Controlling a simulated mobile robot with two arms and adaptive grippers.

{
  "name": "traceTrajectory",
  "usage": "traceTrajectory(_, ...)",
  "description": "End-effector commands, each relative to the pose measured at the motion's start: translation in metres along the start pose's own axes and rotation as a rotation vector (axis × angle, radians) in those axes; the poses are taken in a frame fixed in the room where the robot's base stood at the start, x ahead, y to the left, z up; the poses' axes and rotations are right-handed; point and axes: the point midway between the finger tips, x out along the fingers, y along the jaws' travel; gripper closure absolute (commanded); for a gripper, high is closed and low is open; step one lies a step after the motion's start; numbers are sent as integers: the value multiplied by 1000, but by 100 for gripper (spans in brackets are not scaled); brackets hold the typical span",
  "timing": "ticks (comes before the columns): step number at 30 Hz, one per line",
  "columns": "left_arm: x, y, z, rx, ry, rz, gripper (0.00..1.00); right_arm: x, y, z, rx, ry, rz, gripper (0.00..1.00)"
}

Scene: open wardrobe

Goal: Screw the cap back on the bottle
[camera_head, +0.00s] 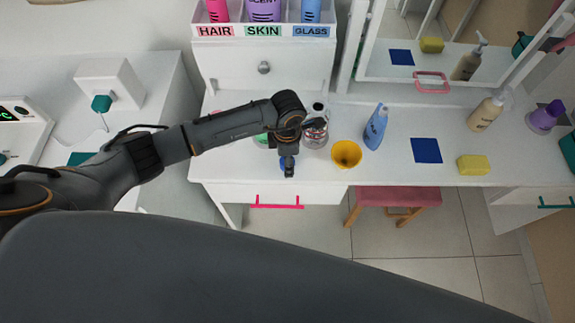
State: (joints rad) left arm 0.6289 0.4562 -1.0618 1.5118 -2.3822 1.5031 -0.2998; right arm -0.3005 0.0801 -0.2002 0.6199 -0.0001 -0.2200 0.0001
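A clear bottle with a pinkish lower part (314,138) stands on the white vanity top, just right of the end of my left arm. My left gripper (316,123) shows as dark finger parts across the upper part of this bottle. I cannot tell whether they touch it or are closed. A separate cap is not clearly seen. A small blue thing (283,162) is partly hidden behind a dark part of my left wrist. A blue bottle (376,128) stands farther right. My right gripper is not in view.
A yellow bowl-like item (346,154) is close right of the clear bottle. A blue square (426,151), yellow sponge (473,165), beige pump bottle (486,114) and purple bottle (545,116) are farther right. Behind are drawers (235,66) and a mirror. A pink stool (398,196) stands below.

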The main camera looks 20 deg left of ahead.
Motion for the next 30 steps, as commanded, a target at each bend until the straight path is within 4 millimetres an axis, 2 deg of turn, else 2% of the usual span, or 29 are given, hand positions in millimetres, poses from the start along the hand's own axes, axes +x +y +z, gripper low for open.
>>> traceTrajectory(5,-1,0,0,0,0,0,42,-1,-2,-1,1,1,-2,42)
traceTrajectory(12,-1,0,0,0,0,0,91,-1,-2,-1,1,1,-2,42)
traceTrajectory(14,-1,0,0,0,0,0,100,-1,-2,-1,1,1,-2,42)
traceTrajectory(30,-18,0,0,0,0,0,100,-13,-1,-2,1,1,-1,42)
